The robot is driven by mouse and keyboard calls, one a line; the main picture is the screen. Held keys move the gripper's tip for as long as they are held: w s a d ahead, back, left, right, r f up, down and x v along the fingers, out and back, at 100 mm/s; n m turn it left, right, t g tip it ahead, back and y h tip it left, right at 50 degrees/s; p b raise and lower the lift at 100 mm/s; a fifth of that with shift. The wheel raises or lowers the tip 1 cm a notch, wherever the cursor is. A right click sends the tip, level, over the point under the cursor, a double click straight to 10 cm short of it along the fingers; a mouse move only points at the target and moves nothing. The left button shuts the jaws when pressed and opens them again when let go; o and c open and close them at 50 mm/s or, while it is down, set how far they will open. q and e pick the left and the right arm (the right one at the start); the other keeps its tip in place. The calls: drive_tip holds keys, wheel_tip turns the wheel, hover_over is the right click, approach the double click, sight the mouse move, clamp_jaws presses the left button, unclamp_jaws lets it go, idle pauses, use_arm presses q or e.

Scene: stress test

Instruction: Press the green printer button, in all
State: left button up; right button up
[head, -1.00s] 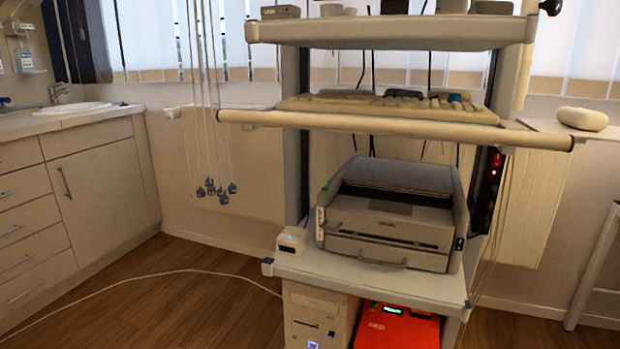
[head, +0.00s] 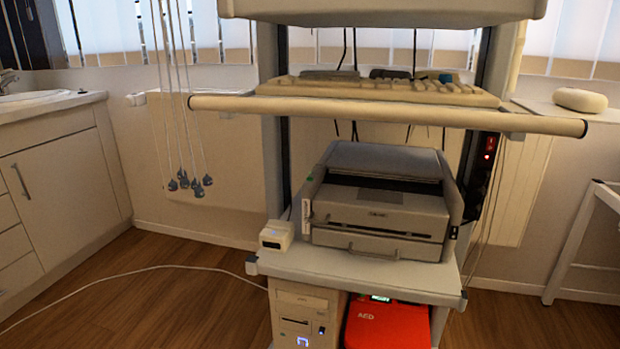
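The grey printer (head: 375,210) stands on the middle shelf (head: 350,273) of a cart, its front facing me. A small green spot (head: 309,179) shows at the upper left of the printer's body, above a pale label strip on its left front corner. The spot is too small to tell its shape. Neither of my grippers is in view, and nothing touches the printer.
A keyboard (head: 380,89) lies on the shelf above, whose white front bar (head: 390,115) juts out over the printer. A small white box (head: 277,235) sits left of the printer. Below are a computer tower (head: 300,314) and a red AED case (head: 388,326). Cords hang at left.

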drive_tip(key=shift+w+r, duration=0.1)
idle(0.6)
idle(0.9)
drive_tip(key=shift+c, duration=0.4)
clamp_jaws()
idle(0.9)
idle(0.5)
